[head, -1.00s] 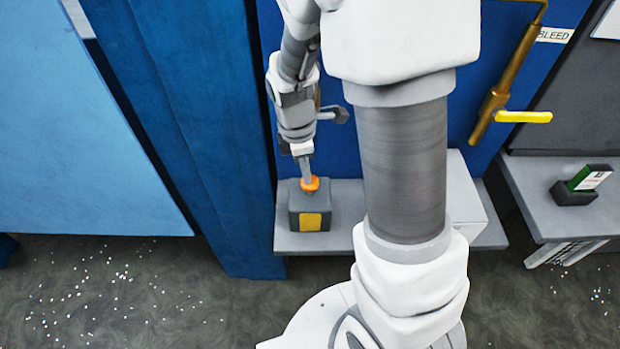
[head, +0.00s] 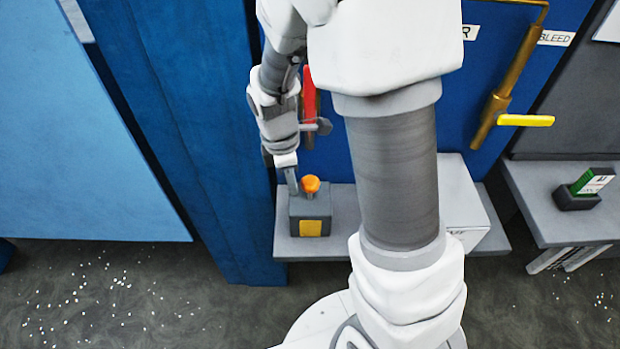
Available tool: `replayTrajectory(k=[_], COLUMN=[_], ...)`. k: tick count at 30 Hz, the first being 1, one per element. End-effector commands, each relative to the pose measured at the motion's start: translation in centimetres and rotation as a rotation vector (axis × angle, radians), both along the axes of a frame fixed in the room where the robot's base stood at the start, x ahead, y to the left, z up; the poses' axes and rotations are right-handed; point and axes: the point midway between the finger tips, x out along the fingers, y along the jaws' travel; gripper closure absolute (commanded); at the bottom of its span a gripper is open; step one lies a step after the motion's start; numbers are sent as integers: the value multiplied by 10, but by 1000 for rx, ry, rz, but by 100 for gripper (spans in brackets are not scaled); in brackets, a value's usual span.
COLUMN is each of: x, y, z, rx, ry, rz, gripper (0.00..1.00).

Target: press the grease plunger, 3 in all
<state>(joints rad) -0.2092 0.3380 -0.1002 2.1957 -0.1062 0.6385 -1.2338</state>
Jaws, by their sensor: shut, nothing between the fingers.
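The grease plunger is an orange knob (head: 311,184) on top of a dark grey box (head: 296,208) with a yellow front plate (head: 311,228). The box stands on a grey shelf. My gripper (head: 293,192) is shut and empty, pointing down. Its tip is just left of the orange knob, near the top of the box. The knob is in full view and stands up from the box. I cannot tell whether the fingertips touch the box top.
A red handle (head: 309,105) is on the blue panel behind my wrist. A brass pipe with a yellow lever (head: 526,120) is at the right, near a BLEED label (head: 555,38). A white box (head: 468,205) is on the grey shelf (head: 345,237), partly behind my arm.

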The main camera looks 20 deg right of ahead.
Motion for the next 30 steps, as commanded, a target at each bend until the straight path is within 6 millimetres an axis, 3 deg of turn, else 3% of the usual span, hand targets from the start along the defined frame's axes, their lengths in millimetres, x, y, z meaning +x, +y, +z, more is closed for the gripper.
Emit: replayTrajectory(k=[5,21,30], x=[2,3,3], y=[2,14,17], z=[19,143,172], rx=[1,1,1], ry=[-5,-5,-1], rz=[0,0,0], gripper=[100,100,100])
